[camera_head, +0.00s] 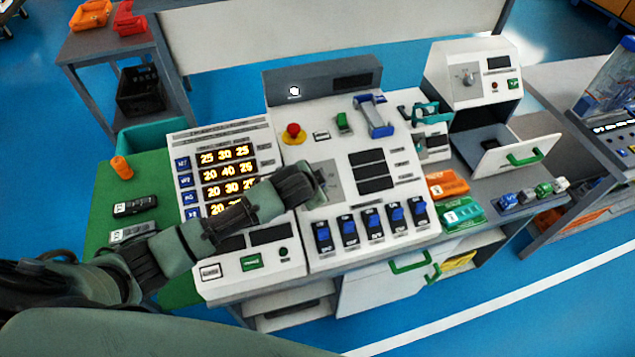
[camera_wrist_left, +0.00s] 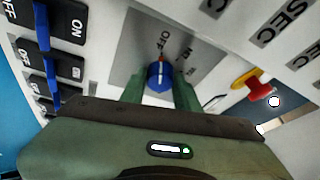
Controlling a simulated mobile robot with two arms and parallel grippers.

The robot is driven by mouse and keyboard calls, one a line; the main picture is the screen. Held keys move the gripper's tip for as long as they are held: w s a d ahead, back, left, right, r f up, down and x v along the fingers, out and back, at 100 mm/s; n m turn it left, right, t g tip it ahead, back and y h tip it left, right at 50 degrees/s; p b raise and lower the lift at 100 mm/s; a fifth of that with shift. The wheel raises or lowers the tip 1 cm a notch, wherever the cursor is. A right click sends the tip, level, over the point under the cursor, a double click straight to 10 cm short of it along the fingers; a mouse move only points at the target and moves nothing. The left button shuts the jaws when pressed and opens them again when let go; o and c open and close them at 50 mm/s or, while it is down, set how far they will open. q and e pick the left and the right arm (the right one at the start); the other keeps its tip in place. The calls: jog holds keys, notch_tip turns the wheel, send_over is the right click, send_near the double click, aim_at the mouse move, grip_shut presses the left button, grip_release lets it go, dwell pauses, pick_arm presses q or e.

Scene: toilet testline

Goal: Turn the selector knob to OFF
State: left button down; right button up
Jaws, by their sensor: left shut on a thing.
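The selector knob (camera_wrist_left: 158,77) is blue with an orange mark at its far end, on a grey plate (camera_wrist_left: 125,52) in the left wrist view. My left gripper (camera_wrist_left: 159,88) is shut on the knob, with a green finger on each side of it. The orange mark points up in that view, towards a small inverted label (camera_wrist_left: 163,42) that looks like OFF, though it is hard to read. Another label stands to its right. In the head view my left gripper (camera_head: 315,186) is against the console's grey plate and hides the knob. My right gripper is not in view.
A red emergency button (camera_head: 293,131) on yellow stands behind the gripper on the console. A row of blue rocker switches (camera_head: 371,221) lies in front of it. A lit number display (camera_head: 229,171) is to its left. A blue-handled lever (camera_head: 373,116) is behind right.

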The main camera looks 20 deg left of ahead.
pick_arm(q)
jog(key=c, duration=1)
grip_release()
jog(key=shift+c, duration=0.2)
jog(key=b+v, duration=0.1)
jog(key=v, duration=0.7)
